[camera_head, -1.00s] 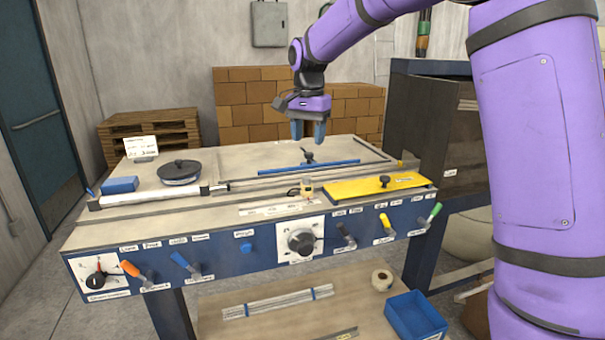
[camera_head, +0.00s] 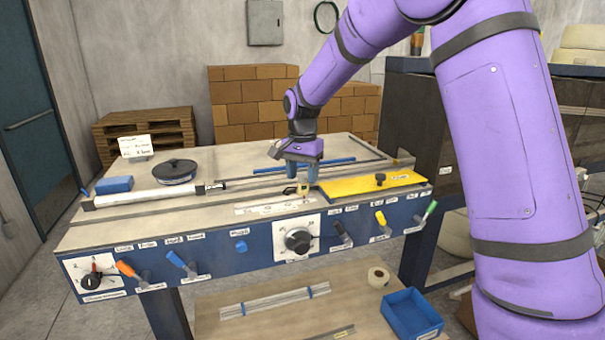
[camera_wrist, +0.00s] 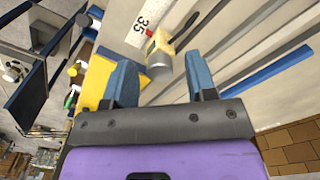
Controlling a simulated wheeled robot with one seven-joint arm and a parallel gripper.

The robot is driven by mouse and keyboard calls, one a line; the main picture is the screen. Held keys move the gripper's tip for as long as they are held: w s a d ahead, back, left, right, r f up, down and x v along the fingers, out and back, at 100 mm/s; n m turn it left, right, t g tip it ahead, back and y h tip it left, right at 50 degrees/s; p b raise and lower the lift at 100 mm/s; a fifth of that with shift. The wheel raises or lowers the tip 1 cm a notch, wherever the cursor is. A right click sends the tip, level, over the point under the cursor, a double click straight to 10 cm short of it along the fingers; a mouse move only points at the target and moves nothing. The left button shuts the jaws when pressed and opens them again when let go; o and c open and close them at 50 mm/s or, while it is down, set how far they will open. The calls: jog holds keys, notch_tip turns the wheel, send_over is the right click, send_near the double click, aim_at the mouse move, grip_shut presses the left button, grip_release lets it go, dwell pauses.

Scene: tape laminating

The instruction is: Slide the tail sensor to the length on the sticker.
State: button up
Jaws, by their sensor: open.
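The tail sensor (camera_head: 304,188), a small yellow and grey block, stands on the bench beside a white scale strip (camera_head: 272,207). In the wrist view the sensor (camera_wrist: 160,52) shows a grey rounded end and a yellow part next to the strip's number 35 (camera_wrist: 141,24). My gripper (camera_head: 305,176) is open just above the sensor, fingers down. In the wrist view its blue fingertips (camera_wrist: 161,70) lie on either side of the sensor's grey end, with gaps. I cannot tell whether they reach down around it. A white card (camera_head: 135,146) stands at the back left, its writing too small to read.
A yellow plate (camera_head: 350,187) with a black knob lies close right of the sensor. A blue bar (camera_head: 338,163) lies behind. A white roller (camera_head: 150,195) and a blue block (camera_head: 114,185) are left. Levers and a dial (camera_head: 298,240) line the front panel.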

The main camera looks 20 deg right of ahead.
grip_shut()
jog(key=a, duration=1.5)
jog(key=shift+a, duration=0.3)
grip_release()
notch_tip(320, 180, up, 11)
dwell(0.4)
